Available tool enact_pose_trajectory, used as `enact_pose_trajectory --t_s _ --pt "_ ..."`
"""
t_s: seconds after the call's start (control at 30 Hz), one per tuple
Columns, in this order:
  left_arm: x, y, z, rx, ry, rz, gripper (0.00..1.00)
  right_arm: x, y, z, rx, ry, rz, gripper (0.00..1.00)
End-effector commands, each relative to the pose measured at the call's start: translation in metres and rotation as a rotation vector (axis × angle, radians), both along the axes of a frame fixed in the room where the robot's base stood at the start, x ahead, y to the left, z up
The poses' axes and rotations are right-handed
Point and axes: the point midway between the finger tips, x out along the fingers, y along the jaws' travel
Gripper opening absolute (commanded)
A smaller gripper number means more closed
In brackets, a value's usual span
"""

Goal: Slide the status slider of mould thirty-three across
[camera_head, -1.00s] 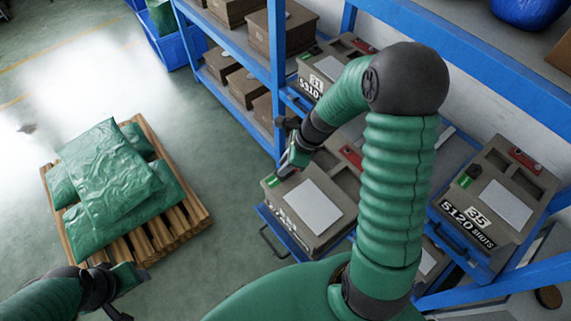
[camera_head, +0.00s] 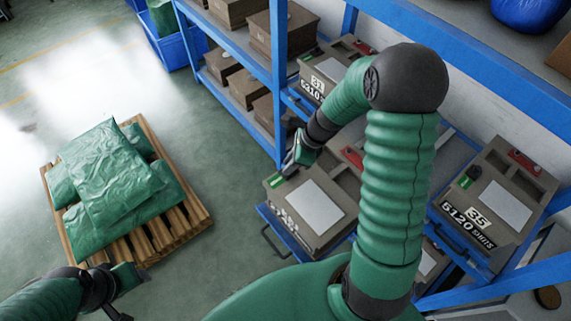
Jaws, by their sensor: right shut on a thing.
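The middle mould (camera_head: 335,235) is a grey-brown box with a pale plate on top, between the moulds marked 31 and 35. Its front number is too slanted and small to read. A green status patch (camera_head: 276,182) shows at its left top corner. My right gripper (camera_head: 287,172) is at that corner, pointing down, shut on a small dark part beside the green patch, most likely the slider, which the fingers largely hide. My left gripper (camera_head: 130,291) is low at the left, away from the moulds; its fingers are unclear.
The mould marked 31 (camera_head: 315,80) stands behind and the mould marked 35 (camera_head: 500,200) to the right, on blue shelving (camera_head: 278,60). A pallet (camera_head: 190,208) with green sacks is on the floor at left. My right arm hides part of the shelf.

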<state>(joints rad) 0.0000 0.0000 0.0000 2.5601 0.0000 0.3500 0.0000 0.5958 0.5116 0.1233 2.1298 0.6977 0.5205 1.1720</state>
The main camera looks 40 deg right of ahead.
Motion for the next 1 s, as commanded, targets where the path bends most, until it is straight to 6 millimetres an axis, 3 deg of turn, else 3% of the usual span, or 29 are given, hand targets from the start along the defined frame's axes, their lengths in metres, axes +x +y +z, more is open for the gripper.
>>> enact_pose_trajectory --t_s 0.1,0.33,0.37,0.5,0.83,1.0 --pt "0.000 0.000 0.004 0.000 0.000 0.000 0.52 -0.006 -0.012 -0.003 0.003 0.014 -0.001 0.00" --pt "0.000 0.000 0.003 0.000 0.000 0.000 0.52 -0.006 -0.013 -0.003 0.001 0.012 -0.001 0.00" --pt "0.000 0.000 0.003 0.000 0.000 0.000 0.52 -0.005 -0.013 -0.003 0.001 0.012 -0.001 0.25" --pt "0.000 0.000 0.003 0.000 0.000 0.000 0.52 -0.004 -0.012 -0.002 0.001 0.008 0.000 0.43" --pt "0.000 0.000 0.003 0.000 0.000 0.000 0.52 0.000 -0.012 0.001 -0.002 0.004 0.000 0.43" --pt "0.000 0.000 0.003 0.000 0.000 0.000 0.52 -0.007 -0.021 0.027 -0.004 0.000 -0.001 0.43"
